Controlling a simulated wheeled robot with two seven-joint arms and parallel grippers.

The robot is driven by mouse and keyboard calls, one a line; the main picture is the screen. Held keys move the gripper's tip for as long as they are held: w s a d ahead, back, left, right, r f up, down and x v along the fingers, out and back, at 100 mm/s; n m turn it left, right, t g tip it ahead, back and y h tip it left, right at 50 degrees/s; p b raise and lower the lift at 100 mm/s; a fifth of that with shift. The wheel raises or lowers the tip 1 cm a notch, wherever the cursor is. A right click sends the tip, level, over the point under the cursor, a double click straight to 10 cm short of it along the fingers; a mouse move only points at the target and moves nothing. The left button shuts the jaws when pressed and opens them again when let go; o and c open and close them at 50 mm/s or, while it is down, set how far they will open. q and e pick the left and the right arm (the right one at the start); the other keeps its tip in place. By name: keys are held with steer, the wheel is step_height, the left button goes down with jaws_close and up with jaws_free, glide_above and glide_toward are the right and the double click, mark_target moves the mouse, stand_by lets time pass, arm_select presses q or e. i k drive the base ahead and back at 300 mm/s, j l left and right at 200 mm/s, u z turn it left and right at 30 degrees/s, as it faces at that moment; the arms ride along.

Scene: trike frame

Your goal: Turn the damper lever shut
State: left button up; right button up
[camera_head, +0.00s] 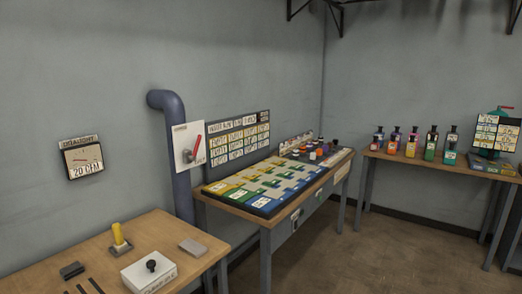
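The damper lever (196,147) is a thin red handle on a white plate (182,134). The plate stands in front of a blue-grey duct pipe (180,196) by the wall, left of centre. The lever is tilted, with its upper end leaning slightly right. A grey knob-like part (187,156) sits at its lower left. The small markings on the plate are too small to read. Neither of my grippers is in view.
A wall gauge (83,159) reads "20 CFM". A wooden table (124,246) with small tools and a white box (149,272) stands at the lower left. A bench with a coloured board (262,190) stands right of the pipe. Floor (370,260) is clear at the right.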

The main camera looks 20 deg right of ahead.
mark_target(192, 158)
steer(key=z, duration=0.2)
steer(key=u, duration=0.95)
steer(key=i+l+u, duration=0.15)
steer(key=l+u, duration=0.35)
steer(key=l, duration=0.2)
steer(key=l+u, duration=0.5)
steer(key=l, duration=0.15)
steer(key=l+u, duration=0.5)
steer(key=l, duration=0.25)
steer(key=k, duration=0.05)
